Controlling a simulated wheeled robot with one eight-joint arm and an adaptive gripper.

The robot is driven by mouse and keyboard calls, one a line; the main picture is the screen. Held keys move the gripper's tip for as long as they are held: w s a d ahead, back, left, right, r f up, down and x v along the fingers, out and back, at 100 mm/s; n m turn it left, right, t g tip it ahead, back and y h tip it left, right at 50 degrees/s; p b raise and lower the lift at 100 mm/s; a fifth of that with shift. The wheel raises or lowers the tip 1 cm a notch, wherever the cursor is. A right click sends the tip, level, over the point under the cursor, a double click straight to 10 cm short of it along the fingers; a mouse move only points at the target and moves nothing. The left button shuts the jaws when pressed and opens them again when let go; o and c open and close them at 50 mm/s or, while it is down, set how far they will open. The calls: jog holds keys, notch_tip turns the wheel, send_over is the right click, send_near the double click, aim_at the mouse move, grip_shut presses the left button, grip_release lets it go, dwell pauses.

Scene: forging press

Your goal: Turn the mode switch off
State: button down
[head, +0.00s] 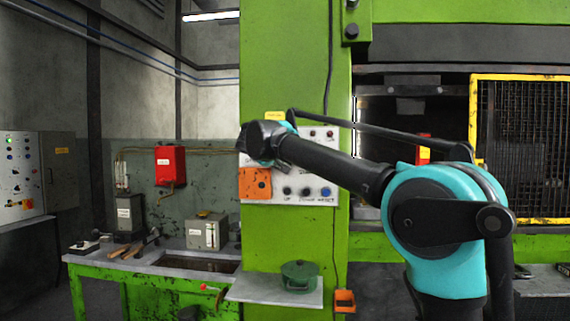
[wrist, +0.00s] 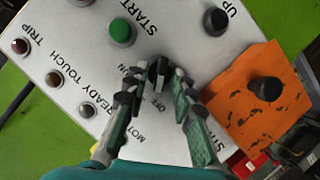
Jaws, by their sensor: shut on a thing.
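The fingertips of my gripper (wrist: 158,80) are closed around this knob, one on each side. They hide much of it, so its exact pointing is unclear.
An orange plate with a black knob (wrist: 265,89) sits close beside the fingers. A green START button (wrist: 122,33), an UP button (wrist: 216,20) and small lamps surround the switch. Below the panel, a green lidded object (head: 299,275) stands on a shelf (head: 262,291).

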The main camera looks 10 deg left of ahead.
jog(key=shift+a+n+h, duration=0.1)
jog(key=shift+n+h, duration=0.2)
jog(key=shift+n, duration=0.4)
jog(key=c, duration=1.6)
grip_release()
jog(key=v, duration=1.2)
jog(key=shift+f, duration=0.25)
